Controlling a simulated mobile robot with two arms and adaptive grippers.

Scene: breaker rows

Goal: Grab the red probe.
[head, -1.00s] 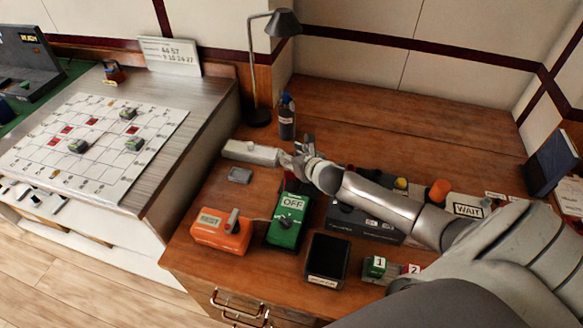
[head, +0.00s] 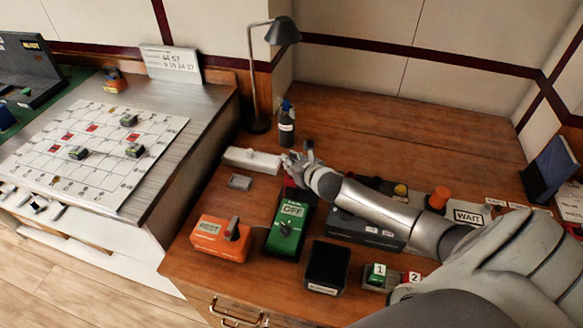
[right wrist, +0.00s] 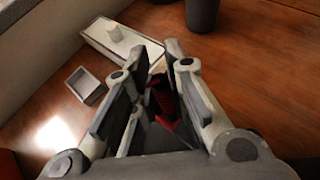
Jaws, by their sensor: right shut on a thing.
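The red probe (right wrist: 162,103) shows in the right wrist view as a dark red piece between my right gripper's fingers, partly hidden by them. In the head view, my right gripper (head: 298,162) is above the desk, between the white block and the green OFF box (head: 288,226). A little dark red shows just under it. In the right wrist view, the right gripper (right wrist: 157,56) is shut on the probe. My left gripper is not in view.
A white block with a knob (head: 250,160) and a small grey tray (head: 239,181) lie left of the gripper. An orange box (head: 220,240) and a black tray (head: 327,266) are in front. The desk's back is clear.

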